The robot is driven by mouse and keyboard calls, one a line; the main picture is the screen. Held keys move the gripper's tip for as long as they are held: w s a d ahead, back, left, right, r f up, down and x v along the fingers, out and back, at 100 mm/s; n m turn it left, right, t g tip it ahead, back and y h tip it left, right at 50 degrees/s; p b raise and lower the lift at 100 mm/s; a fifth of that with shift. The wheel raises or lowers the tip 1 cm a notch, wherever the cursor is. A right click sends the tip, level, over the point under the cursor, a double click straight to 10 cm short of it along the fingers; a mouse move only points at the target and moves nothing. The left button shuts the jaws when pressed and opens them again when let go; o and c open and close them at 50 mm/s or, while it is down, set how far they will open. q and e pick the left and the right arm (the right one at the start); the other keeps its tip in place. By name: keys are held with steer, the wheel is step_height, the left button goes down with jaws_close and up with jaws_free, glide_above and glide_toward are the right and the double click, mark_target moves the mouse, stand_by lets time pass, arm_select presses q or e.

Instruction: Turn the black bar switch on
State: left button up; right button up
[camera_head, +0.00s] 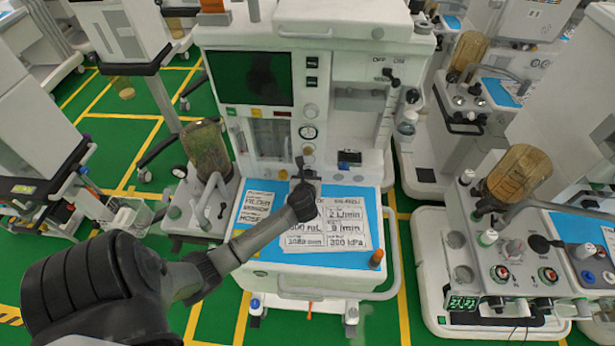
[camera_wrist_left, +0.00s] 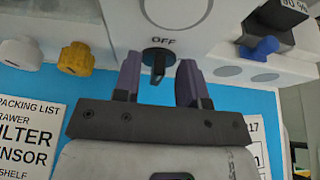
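The black bar switch (camera_wrist_left: 156,58) is on the machine's pale front panel in the left wrist view, just below the word OFF. Its bar points roughly up and down. My left gripper (camera_wrist_left: 160,74) is open, with one dark finger on each side of the switch and a visible gap to both. In the head view my left gripper (camera_head: 306,168) reaches the middle of the central cart, below a round gauge (camera_head: 308,132), and its wrist largely covers the switch there. My right gripper is not in view.
A white and a yellow knob (camera_wrist_left: 75,58) sit left of the switch, a blue knob (camera_wrist_left: 258,47) right. A blue work surface (camera_head: 375,225) with printed cards lies below. Another black knob (camera_head: 390,73) sits under OFF/ON lettering higher up. Other carts stand on both sides.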

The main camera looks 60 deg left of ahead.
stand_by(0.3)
arm_select(q)
steer(key=c, duration=0.5)
jaws_close()
